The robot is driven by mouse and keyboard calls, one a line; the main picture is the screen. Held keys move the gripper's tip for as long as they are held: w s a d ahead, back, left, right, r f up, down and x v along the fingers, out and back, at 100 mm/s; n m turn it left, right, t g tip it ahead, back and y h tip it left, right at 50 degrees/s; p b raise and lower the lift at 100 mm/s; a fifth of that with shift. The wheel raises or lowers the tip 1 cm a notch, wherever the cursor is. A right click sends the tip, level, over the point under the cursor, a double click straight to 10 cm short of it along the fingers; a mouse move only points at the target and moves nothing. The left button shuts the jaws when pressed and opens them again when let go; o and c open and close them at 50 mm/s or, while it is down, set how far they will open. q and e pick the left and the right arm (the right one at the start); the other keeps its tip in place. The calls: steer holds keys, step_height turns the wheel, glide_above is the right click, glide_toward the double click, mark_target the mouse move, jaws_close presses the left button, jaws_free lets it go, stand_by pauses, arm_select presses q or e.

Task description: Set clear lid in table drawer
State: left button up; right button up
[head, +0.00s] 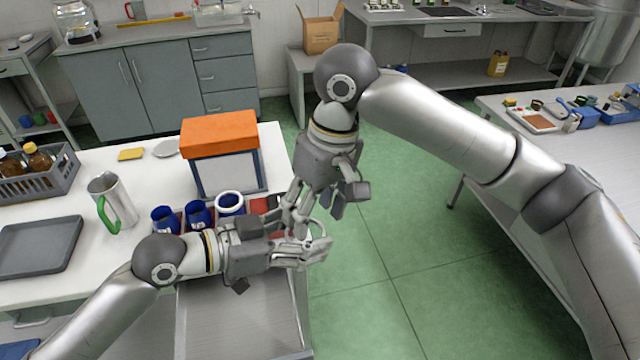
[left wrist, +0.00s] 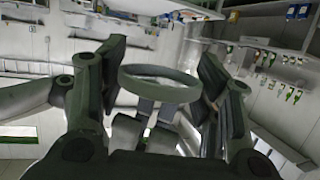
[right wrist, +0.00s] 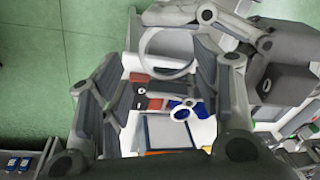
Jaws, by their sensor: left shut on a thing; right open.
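The clear lid (head: 322,227) shows as a pale round rim with a see-through middle. My left gripper (head: 312,247) is shut on it, in front of the table's right end. In the left wrist view the lid's rim (left wrist: 160,93) spans between the two fingers. My right gripper (head: 312,215) is open and points down just above and behind the left one; whether it touches the lid cannot be told. In the right wrist view the lid (right wrist: 145,52) lies beyond the open fingers. The table drawer (head: 240,315) is pulled out below my left gripper, its visible floor bare.
On the white table (head: 80,165) stand an orange-lidded box (head: 222,150), several blue cups (head: 198,214), a steel jug (head: 112,200) with green handle, a grey tray (head: 40,245) and a bottle crate (head: 40,175). Green floor (head: 390,250) lies open to the right.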

steer(key=shift+a+f, duration=0.2)
steer(key=shift+f, duration=0.9)
jaws_close()
steer(key=c, duration=1.3)
jaws_free()
jaws_free()
step_height(320, 180, up, 12)
steer(key=d, duration=0.2)
